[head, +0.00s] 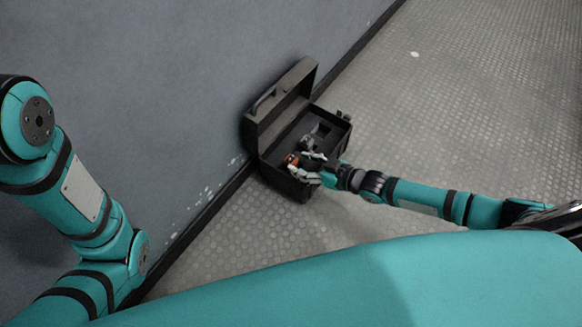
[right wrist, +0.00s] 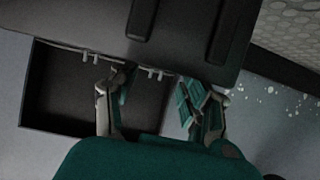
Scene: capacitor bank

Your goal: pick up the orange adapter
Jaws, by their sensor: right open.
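The orange adapter (head: 290,159) is a small orange and dark piece inside the open black case (head: 290,185), towards its left side in the head view. My right gripper (head: 302,165) is open and reaches into the case from the right. Its fingertips are close to the adapter; I cannot tell whether they touch it. In the right wrist view the two fingers (right wrist: 150,95) are spread apart over the case, and no orange shows there. My left arm shows at the left of the head view, but its gripper is out of view.
The raised case lid (head: 283,103) stands against the grey wall (head: 160,80) behind it. A dark grey object (head: 318,132) sits in the case beyond my gripper. The patterned floor (head: 450,90) around the case is clear.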

